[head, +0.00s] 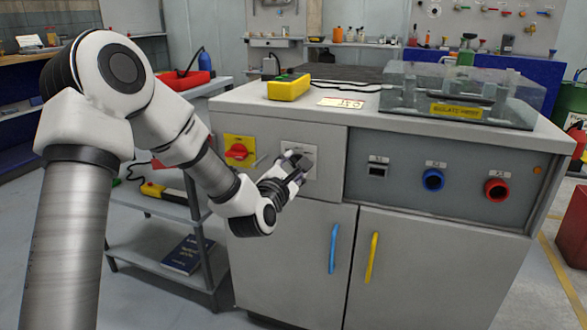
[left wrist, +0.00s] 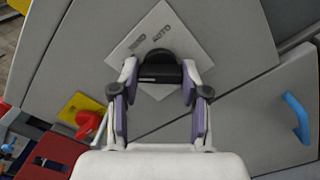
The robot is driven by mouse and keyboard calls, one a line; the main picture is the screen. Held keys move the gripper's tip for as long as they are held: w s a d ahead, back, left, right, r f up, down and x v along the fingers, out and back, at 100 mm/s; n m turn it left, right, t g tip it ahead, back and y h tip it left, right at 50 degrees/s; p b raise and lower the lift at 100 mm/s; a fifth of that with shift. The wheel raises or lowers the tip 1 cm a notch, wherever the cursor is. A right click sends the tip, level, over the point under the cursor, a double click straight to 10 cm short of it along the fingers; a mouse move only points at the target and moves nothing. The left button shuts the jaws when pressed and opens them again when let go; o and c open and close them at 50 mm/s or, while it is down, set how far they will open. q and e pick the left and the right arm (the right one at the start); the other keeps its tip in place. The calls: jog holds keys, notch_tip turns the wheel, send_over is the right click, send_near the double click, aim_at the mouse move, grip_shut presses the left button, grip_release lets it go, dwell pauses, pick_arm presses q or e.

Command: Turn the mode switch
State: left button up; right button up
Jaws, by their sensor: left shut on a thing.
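The mode switch is a black knob (left wrist: 160,74) on a light square plate (left wrist: 182,42) fixed to the grey cabinet front. The plate reads AUTO, and a second word beside it is too small to read surely. My left gripper (left wrist: 160,88) is shut on the knob, one finger on each side of it. In the head view the left gripper (head: 301,166) is at the plate (head: 308,152) and hides most of the knob, so its pointing direction is unclear. My right gripper is in neither view.
A red rotary switch (head: 238,152) on a yellow plate is left of the mode switch. Blue (head: 433,180) and red (head: 496,189) round fittings are to the right. Blue (head: 334,248) and yellow (head: 372,258) door handles are below. A yellow pendant (head: 289,87) lies on top.

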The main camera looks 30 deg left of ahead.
pick_arm(q)
jog(key=o, duration=1.1)
jog(key=shift+o, duration=0.2)
jog(key=v, duration=0.7)
jog(key=shift+s, duration=0.25)
